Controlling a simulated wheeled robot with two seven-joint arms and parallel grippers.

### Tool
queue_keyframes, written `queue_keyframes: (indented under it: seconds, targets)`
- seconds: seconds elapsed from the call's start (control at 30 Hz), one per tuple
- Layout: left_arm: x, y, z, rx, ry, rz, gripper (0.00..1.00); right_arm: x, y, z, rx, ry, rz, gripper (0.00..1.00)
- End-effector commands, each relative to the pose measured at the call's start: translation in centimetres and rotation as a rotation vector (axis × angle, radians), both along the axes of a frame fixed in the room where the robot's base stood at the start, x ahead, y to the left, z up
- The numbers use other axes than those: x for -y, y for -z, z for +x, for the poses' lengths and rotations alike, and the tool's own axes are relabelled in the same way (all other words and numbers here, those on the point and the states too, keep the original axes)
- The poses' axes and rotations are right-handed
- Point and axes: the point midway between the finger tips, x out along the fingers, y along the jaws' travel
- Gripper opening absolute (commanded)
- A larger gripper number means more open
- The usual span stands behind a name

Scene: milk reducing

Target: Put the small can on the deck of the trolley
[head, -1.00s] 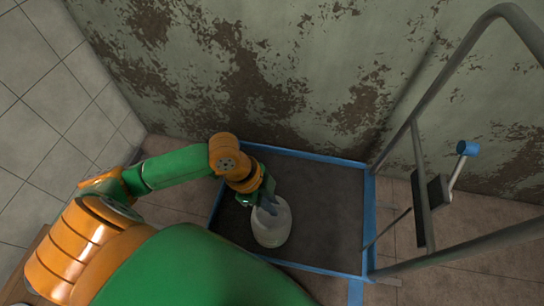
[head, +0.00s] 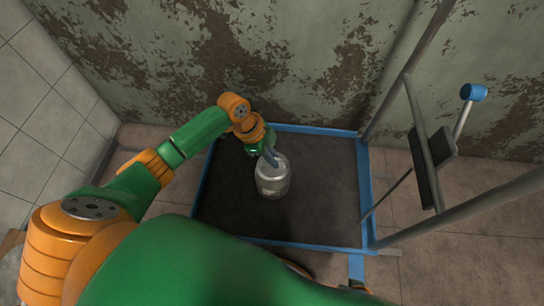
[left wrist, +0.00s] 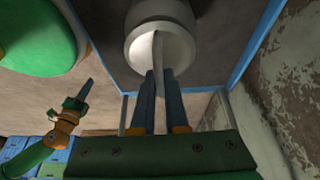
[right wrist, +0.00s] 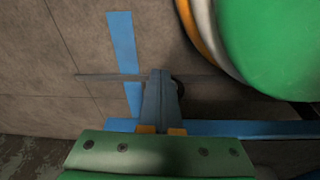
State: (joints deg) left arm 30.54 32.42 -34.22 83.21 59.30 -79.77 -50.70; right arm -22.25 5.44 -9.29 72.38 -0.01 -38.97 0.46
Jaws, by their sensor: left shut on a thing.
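The small can (head: 272,181) is pale and whitish, with a wide open mouth. It stands about upright over the dark deck (head: 325,195) of the blue-edged trolley; I cannot tell whether its base touches. My right gripper (right wrist: 160,80) is shut and empty by a blue edge of the trolley. It also shows in the left wrist view (left wrist: 84,95).
The trolley's grey tubular handle (head: 420,150) rises at the right, with a blue-capped lever (head: 473,92). A peeling wall (head: 300,60) stands close behind the deck. Much of the deck around the can is bare. Blue crates (left wrist: 20,155) show at lower left in the left wrist view.

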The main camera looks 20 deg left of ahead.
Motion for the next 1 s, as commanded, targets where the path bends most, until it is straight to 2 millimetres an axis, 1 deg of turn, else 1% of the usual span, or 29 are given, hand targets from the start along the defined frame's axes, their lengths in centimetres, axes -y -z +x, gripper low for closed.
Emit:
queue_keyframes:
  seconds: [0.03,0.2,0.23,0.27,0.3,0.33,0.57,0.67,0.77,1.0]
  targets:
    - [0.1,0.3,0.1,0.003,0.0,-0.002,0.0,-0.1,0.1,0.1,0.001,0.0,0.002,0.0]
    - [0.1,0.2,0.0,0.002,0.001,-0.002,0.0,-0.1,-0.1,0.1,-0.001,0.0,0.002,0.0]
    - [0.0,0.3,-0.1,-0.002,0.001,0.0,0.17,-0.1,-0.1,0.1,-0.001,0.0,0.002,0.0]
    - [0.0,0.3,-0.1,-0.002,0.001,0.0,0.25,-0.1,-0.1,0.1,-0.001,0.0,0.002,0.0]
    - [0.0,0.3,-0.1,-0.002,0.001,0.0,0.36,-0.1,-0.1,0.1,0.0,0.0,0.002,0.0]
    - [0.0,0.3,-0.1,-0.002,0.001,0.0,0.41,-0.1,-0.1,0.1,0.0,0.0,0.002,0.0]
    - [0.0,0.2,0.0,0.0,0.0,0.0,0.41,-0.1,-0.1,0.1,0.0,0.0,0.001,0.0]
    - [-0.1,-0.2,0.0,0.001,0.0,0.0,0.41,-0.1,-0.3,0.1,0.003,0.0,0.001,0.0]
    - [-0.6,-1.7,-0.2,0.001,0.0,0.0,0.41,0.4,-0.3,-0.5,-0.004,0.0,-0.006,0.0]
    - [-2.9,-7.4,-0.7,0.003,-0.002,0.002,0.41,2.1,-0.7,-2.4,-0.008,0.0,-0.028,0.0]
